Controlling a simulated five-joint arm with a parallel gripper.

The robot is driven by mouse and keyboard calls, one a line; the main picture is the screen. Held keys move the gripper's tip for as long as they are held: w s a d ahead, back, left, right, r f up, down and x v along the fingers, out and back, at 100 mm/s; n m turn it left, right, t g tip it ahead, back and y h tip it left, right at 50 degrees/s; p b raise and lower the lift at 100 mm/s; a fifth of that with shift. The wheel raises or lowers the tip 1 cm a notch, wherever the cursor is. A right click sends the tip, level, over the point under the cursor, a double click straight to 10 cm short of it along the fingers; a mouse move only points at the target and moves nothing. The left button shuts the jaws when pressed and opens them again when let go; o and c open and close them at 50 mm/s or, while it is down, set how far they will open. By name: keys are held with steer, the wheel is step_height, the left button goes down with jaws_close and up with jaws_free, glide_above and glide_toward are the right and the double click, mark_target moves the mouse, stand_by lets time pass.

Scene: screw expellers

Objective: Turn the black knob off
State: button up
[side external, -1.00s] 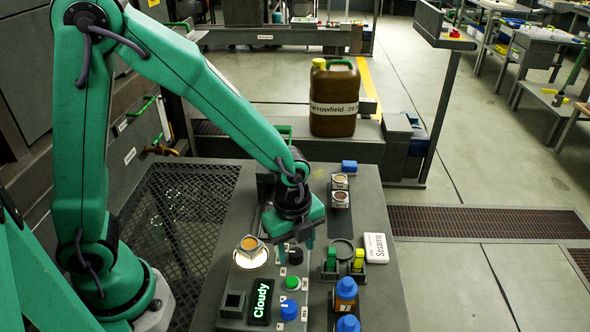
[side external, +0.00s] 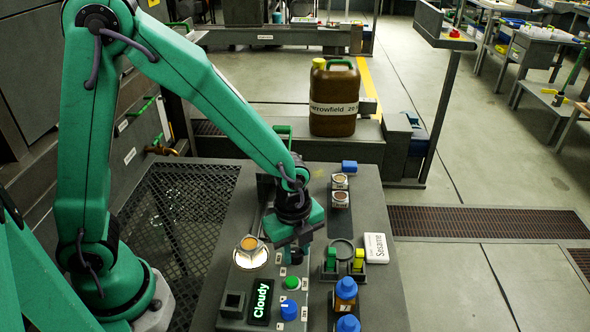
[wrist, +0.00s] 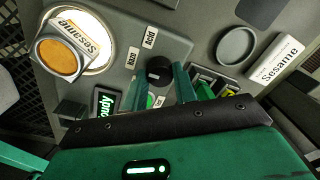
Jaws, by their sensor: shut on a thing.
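The black knob (wrist: 159,70) is a round dark knob on the grey control panel (wrist: 190,49). In the wrist view it shows between the two green fingers of my gripper (wrist: 160,82), which is shut on it.
A green button (side external: 292,283), a blue knob (side external: 289,310) and a display reading "Cloudy" (side external: 261,302) lie close in front. A lit cup holder with a sample jar (side external: 250,243) stands to the left. Blue-capped bottles (side external: 346,292) and a Sesame box (side external: 376,247) are at right.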

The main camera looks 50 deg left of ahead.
steer(key=shift+n, duration=0.3)
steer(key=n, duration=0.5)
steer(key=shift+n, duration=0.4)
steer(key=n, duration=0.5)
steer(key=shift+d+n, duration=0.1)
steer(key=shift+n, duration=0.2)
steer(key=shift+g, duration=0.3)
steer(key=o, duration=1)
steer(key=shift+r, duration=0.2)
